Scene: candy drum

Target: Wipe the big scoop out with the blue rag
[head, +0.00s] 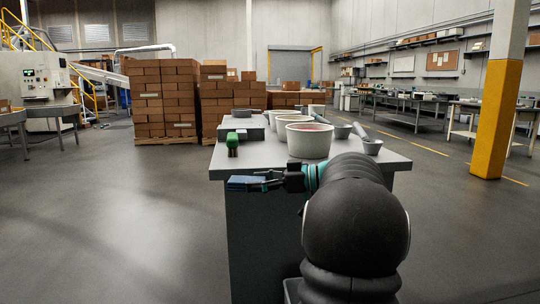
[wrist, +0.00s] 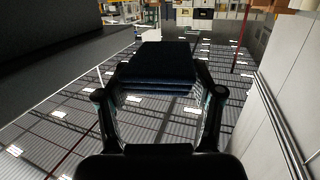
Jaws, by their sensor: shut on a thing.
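My gripper (head: 262,182) is shut on the blue rag (head: 243,183), a folded flat pad held in the air off the near left corner of the table. In the wrist view the rag (wrist: 160,65) shows as dark blue folded layers between the two fingers (wrist: 155,105). Two grey scoops lie at the right of the table top: a nearer scoop (head: 372,147) with its handle angled back left, and a farther scoop (head: 342,131). I cannot tell for sure which is the big one. The rag is well apart from both.
The grey table (head: 265,163) carries white tubs (head: 309,141) in a row, a grey box (head: 243,122) and a green-topped item (head: 232,142) near the left edge. My arm covers the table's near right. Open floor (head: 130,220) lies to the left.

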